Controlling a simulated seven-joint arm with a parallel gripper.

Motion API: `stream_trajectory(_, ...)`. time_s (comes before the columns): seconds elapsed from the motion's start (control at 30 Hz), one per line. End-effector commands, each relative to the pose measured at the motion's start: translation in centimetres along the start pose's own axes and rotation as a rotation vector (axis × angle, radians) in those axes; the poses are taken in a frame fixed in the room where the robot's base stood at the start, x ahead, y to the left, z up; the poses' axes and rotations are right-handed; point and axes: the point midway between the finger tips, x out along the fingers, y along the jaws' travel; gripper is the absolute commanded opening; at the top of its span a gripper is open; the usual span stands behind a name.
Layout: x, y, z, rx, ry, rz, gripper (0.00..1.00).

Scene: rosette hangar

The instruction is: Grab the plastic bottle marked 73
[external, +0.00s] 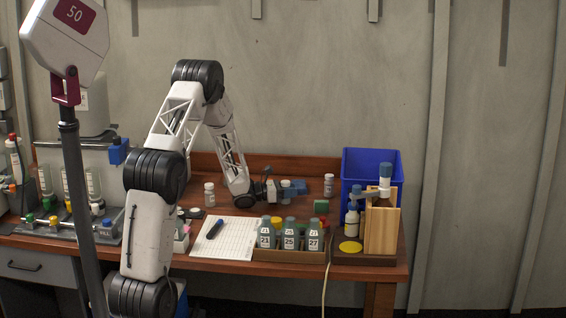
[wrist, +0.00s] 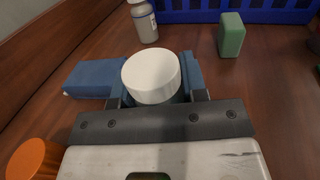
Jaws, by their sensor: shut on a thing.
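My gripper (external: 287,191) is low over the back middle of the wooden desk. Its blue fingers (wrist: 149,80) are shut around a small bottle with a white cap (wrist: 151,76), seen from above in the wrist view. The same bottle (external: 286,184) shows between the fingers in the external view and looks upright. Its label is hidden, so I cannot read a number on it. I cannot tell whether its base touches the desk. Two similar white-capped bottles stand apart, one left (external: 209,195) and one right (external: 328,185); their numbers are too small to read.
A blue bin (external: 372,165) stands at the back right, with a green block (external: 321,206) left of it. A cardboard box (external: 290,255) of numbered bottles sits at the front, beside a paper pad (external: 225,240). An orange cap (wrist: 34,160) is close to my gripper.

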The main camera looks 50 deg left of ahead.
Motion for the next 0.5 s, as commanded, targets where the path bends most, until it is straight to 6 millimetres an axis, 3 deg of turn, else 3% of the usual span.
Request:
stream_trajectory(0.27,0.0,0.0,0.2,0.000,0.000,0.000,0.17)
stream_trajectory(0.5,0.0,0.0,1.6,0.002,-0.001,0.000,0.17)
